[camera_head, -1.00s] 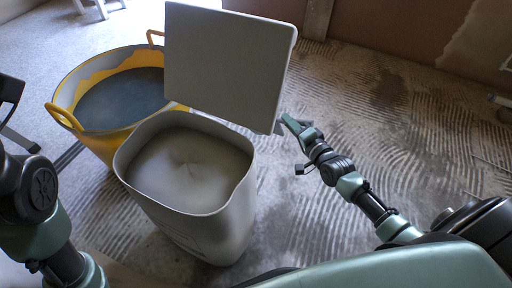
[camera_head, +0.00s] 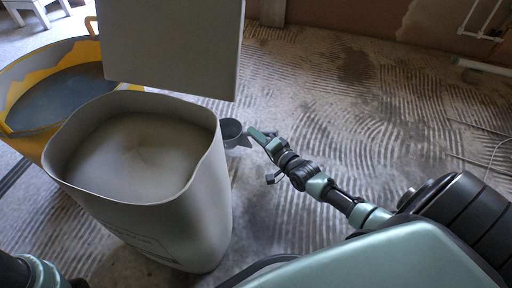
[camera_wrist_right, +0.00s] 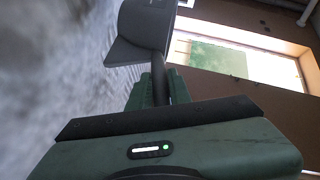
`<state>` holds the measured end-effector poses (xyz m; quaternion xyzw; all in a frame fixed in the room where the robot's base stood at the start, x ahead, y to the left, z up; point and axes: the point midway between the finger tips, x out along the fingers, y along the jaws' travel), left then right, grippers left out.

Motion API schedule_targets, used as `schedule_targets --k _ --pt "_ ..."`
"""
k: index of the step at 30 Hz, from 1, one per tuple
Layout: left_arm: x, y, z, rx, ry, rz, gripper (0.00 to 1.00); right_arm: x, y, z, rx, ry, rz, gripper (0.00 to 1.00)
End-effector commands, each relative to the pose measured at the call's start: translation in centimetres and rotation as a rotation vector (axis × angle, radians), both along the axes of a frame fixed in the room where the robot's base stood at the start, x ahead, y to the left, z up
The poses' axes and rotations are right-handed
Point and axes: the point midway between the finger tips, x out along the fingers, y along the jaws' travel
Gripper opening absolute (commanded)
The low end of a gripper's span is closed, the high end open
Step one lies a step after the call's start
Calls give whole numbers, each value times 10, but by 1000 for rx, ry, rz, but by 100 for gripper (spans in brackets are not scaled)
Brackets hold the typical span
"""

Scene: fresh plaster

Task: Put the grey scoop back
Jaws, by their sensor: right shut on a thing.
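The grey scoop (camera_head: 233,132) is in my right gripper (camera_head: 256,138), just right of the tall bin's rim and outside the bin. In the right wrist view the dark grey scoop (camera_wrist_right: 143,30) stands out beyond the gripper (camera_wrist_right: 158,88), its handle between the fingers. The pale bin (camera_head: 190,225) is open and holds pale grey powder (camera_head: 135,150) with a shallow dip in the middle. Its lid (camera_head: 170,45) stands raised at the back. My left gripper is not in view; only part of the left arm shows at the lower left.
A yellow tub (camera_head: 22,135) with dark grey contents stands left of the bin, close to it. The floor (camera_head: 350,110) to the right is marked with ridged plaster and is mostly clear. Pipes (camera_head: 482,20) and a thin cable lie near the far right wall.

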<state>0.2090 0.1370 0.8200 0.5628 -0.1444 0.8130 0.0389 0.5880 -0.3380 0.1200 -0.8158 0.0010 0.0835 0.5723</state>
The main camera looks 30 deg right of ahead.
Motion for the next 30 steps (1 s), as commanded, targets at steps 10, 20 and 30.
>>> schedule_targets --k 10,20,30 --pt "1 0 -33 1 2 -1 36 0 0 -39 1 -1 0 0" --pt "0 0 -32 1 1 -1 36 0 0 -41 1 1 0 33" --pt "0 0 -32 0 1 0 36 0 0 -40 1 1 0 41"
